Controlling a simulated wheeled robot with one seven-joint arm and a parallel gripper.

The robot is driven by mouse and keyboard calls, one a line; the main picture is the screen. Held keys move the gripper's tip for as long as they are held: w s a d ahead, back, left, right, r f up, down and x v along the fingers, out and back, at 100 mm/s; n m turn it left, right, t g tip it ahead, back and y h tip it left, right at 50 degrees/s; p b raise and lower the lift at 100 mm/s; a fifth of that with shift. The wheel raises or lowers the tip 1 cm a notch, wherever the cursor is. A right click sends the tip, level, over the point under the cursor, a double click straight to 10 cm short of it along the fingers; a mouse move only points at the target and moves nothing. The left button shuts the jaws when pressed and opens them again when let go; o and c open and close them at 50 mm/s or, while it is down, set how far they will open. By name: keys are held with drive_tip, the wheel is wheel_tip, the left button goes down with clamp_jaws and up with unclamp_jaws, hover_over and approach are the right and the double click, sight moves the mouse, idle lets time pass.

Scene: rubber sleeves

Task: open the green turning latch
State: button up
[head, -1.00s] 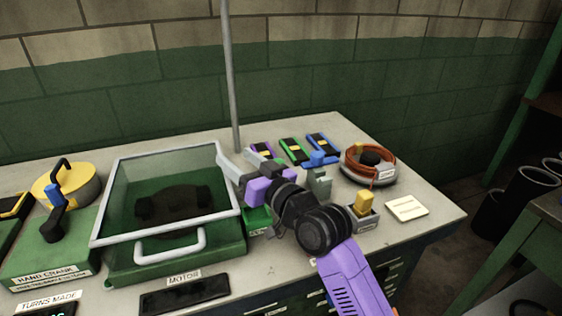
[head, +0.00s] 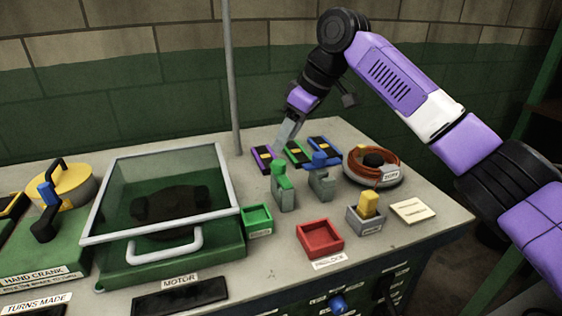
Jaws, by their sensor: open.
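A green piece (head: 278,168) sits on top of a grey post (head: 285,194), and looks like the green turning latch. It stands on the bench right of the clear-lidded motor box. My gripper (head: 283,138) is up behind it with grey fingers pointing down. It is apart from the latch and appears above the flat coloured cases at the back. It is open and nothing shows between its fingers. Fine detail of the latch is too small to tell.
A blue-topped post (head: 320,162) stands just right of the green one. A purple case (head: 263,159) lies behind. A green tray (head: 257,221), a red tray (head: 320,239) and a cable coil (head: 373,166) are around. A thin pole (head: 232,90) rises at the back.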

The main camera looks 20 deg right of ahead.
sight(279, 162)
drive_tip(key=x, duration=0.7)
drive_tip(key=shift+s+d+f+b, duration=0.2)
drive_tip(key=shift+s+d+b, duration=0.15)
drive_tip(key=shift+s+d, duration=0.05)
drive_tip(key=shift+c, duration=0.4)
clamp_jaws()
